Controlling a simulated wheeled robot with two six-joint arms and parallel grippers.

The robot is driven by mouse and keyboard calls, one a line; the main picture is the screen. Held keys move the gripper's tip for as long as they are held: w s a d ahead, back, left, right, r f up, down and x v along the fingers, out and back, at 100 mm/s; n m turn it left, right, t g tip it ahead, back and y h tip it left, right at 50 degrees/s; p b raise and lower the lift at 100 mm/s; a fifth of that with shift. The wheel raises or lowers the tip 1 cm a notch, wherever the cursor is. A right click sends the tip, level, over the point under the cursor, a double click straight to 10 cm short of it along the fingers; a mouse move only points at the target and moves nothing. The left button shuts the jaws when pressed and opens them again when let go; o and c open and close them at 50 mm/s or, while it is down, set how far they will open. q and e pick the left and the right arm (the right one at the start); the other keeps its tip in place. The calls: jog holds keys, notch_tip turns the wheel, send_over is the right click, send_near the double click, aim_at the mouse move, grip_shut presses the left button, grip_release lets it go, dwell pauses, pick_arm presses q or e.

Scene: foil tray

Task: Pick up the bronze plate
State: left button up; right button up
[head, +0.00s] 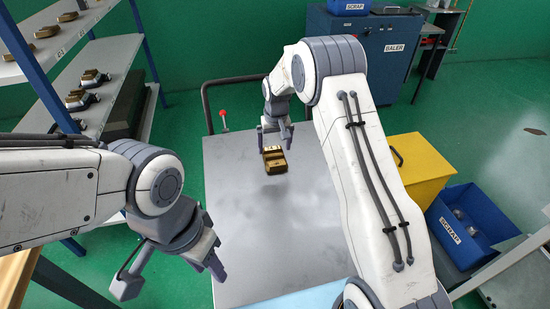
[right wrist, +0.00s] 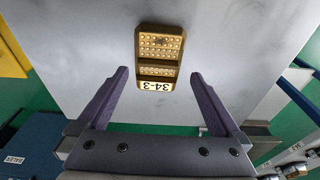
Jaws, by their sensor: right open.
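The bronze plate (head: 274,161) lies on the grey table top (head: 235,220), towards its far side. In the right wrist view the plate (right wrist: 160,50) shows rows of round dimples and a pale label reading 34-3. My right gripper (head: 275,138) is open at the plate's far end in the head view. In the right wrist view its two fingertips (right wrist: 160,75) are spread wider than the plate, whose labelled end reaches towards the space between them. I cannot tell the height gap. My left gripper (head: 170,281) is open and empty, left of the table.
A shelf rack (head: 105,55) with metal parts stands at the left. A yellow box (head: 420,170) and a blue scrap bin (head: 462,235) are right of the table. A blue baler (head: 365,45) stands behind. The table's near part is largely clear.

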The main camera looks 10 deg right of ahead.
aim_at(275, 156)
jog(key=f, duration=0.2)
jog(key=w+f+p, duration=0.1)
jog(key=f, duration=0.1)
jog(key=shift+d+f, duration=0.2)
jog(key=shift+f, duration=0.05)
jog(key=c, duration=1.5)
jog(key=shift+r, duration=0.1)
grip_shut()
jog(key=shift+w+r, duration=0.1)
